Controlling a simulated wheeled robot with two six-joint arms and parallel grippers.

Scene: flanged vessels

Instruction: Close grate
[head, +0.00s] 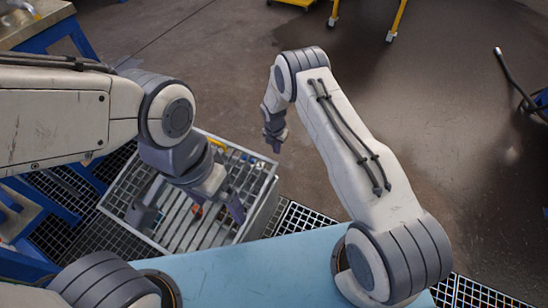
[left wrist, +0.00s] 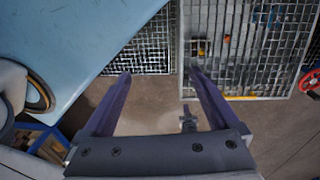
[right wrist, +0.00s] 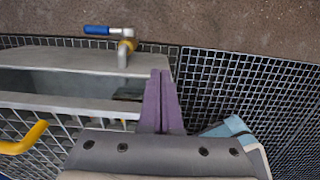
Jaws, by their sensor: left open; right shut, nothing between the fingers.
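The grate is a grey metal mesh panel in a frame (head: 258,190), low on the floor left of centre in the head view. It also fills the upper right of the left wrist view (left wrist: 262,45), with a yellow handle (left wrist: 243,98) on its edge. In the right wrist view its yellow handle (right wrist: 25,138) is at lower left, beside an open grey vessel (right wrist: 60,85). My left gripper (head: 222,195) is open above the grate and hides part of it. My right gripper (head: 275,143) is shut and empty, beyond the far right corner in the head view. How far the grate stands open cannot be told.
A valve with a blue lever (right wrist: 97,30) sits beyond the vessel. Floor grating (right wrist: 240,90) lies right of it. Blue stands are at the left of the head view, and yellow legs (head: 397,20) at the top. The brown floor (head: 440,120) on the right is mostly clear.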

